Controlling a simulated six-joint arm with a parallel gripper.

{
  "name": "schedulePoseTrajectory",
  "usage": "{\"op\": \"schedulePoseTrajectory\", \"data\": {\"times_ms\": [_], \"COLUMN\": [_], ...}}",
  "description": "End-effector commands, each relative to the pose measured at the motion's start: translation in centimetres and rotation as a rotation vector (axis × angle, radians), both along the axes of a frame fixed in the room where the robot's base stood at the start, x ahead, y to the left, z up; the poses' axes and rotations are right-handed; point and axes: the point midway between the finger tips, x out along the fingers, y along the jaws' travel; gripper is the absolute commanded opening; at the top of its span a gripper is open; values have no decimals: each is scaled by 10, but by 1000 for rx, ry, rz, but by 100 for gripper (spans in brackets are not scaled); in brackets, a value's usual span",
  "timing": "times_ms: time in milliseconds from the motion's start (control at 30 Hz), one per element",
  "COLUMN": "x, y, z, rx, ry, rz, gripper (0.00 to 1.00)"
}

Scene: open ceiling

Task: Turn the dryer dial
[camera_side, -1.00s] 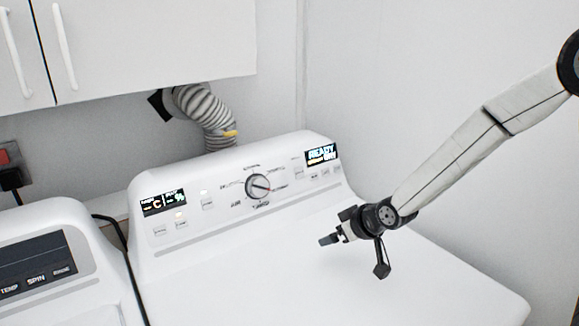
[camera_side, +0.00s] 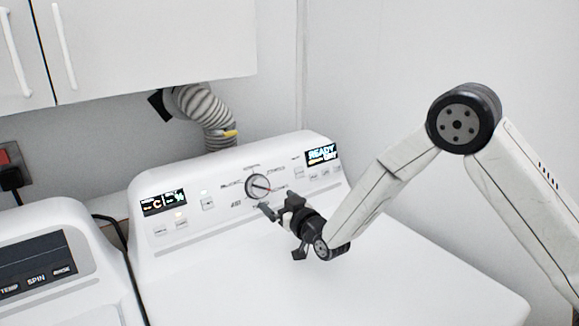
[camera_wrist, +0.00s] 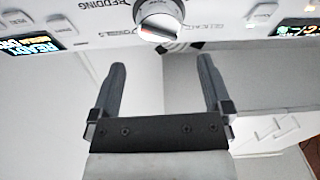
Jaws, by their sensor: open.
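The dryer dial (camera_side: 257,186) is a round grey and white knob with a red mark, in the middle of the white dryer's (camera_side: 400,270) raised control panel. In the side view my gripper (camera_side: 277,205) is just below and in front of the dial, pointing up toward it. In the wrist view the dial (camera_wrist: 160,20) is at the top, partly cut off by the frame edge. There my gripper (camera_wrist: 162,75) shows two dark fingers spread wide, with nothing between them. The dial lies beyond the fingertips, between their lines, and no finger appears to touch it.
Lit displays (camera_side: 163,202) and (camera_side: 322,154) flank the dial, with small buttons around it. A second machine (camera_side: 50,265) stands at left. A ribbed hose (camera_side: 205,110) and white cabinets (camera_side: 150,50) are behind and above. The dryer top is clear.

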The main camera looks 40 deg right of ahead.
Motion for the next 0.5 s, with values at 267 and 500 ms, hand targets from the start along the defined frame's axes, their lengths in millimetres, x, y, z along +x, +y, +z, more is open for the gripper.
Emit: {"op": "schedulePoseTrajectory", "data": {"times_ms": [267, 500], "x": [4, 19], "y": [0, 0], "z": [-1, 0], "rx": [0, 0], "ry": [3, 2], "rz": [0, 0], "gripper": [100, 100]}}
